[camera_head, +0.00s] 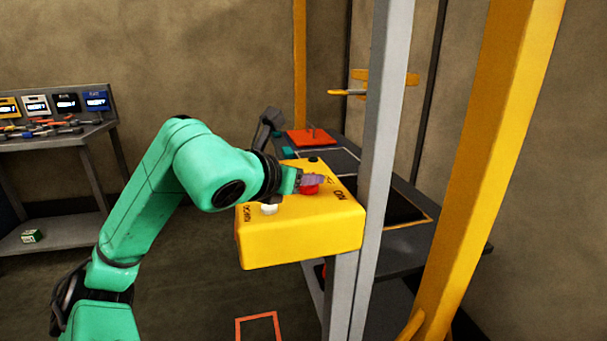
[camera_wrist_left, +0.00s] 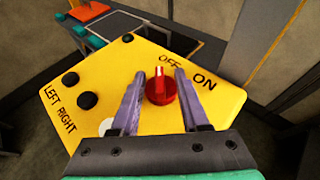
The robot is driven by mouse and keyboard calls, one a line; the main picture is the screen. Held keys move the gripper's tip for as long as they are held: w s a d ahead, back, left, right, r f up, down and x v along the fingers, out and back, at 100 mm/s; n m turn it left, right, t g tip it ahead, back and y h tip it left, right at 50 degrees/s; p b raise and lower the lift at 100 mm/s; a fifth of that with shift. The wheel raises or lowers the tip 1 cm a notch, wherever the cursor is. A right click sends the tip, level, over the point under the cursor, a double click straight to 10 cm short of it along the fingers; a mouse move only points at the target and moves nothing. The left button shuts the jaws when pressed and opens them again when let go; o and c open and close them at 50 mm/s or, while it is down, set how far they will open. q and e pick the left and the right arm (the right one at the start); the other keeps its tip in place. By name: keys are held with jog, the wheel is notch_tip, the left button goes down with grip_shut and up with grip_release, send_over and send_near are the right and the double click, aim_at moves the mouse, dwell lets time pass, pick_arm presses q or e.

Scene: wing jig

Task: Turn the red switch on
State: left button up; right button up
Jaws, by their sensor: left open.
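The red switch (camera_wrist_left: 161,88) is a round knob with a pale pointer line on the yellow control box (camera_wrist_left: 110,75). In the left wrist view the words OFF and ON are printed beside it, and the pointer line points up toward OFF. My left gripper (camera_wrist_left: 161,78) is open, with one finger on each side of the knob; I cannot tell whether they touch it. In the head view the red switch (camera_head: 309,189) shows under the gripper (camera_head: 312,180), on top of the yellow box (camera_head: 300,230). My right gripper is not in view.
The box also carries black buttons (camera_wrist_left: 88,100) and a white button (camera_head: 268,208). A grey post (camera_head: 378,150) and a yellow post (camera_head: 490,170) stand to the right. A dark table (camera_head: 420,205) is behind the box. A workbench (camera_head: 60,140) stands at the far left.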

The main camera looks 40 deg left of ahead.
pick_arm(q)
grip_shut()
